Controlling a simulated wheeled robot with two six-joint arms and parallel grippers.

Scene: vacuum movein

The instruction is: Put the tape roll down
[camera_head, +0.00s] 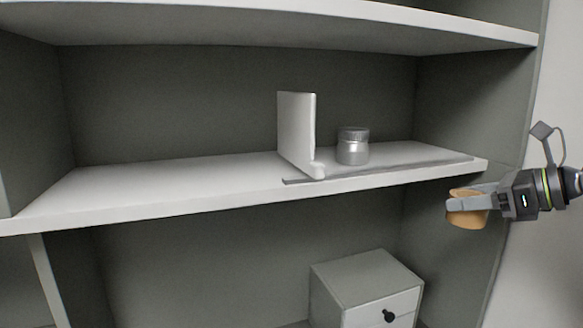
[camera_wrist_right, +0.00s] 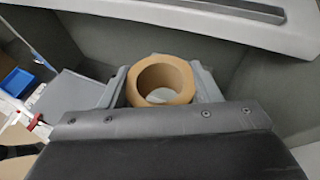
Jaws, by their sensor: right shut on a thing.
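The tape roll (camera_head: 467,216) is a tan ring at the right of the head view. My right gripper (camera_head: 468,205) is shut on it and holds it in the air in front of the right end of the shelf, a little below the shelf's top surface. In the right wrist view the tape roll (camera_wrist_right: 161,79) sits between the two grey fingers (camera_wrist_right: 161,88), with its hole facing the camera. My left gripper is not in view.
The shelf's left half is bare. A small drawer box (camera_head: 366,287) stands below.

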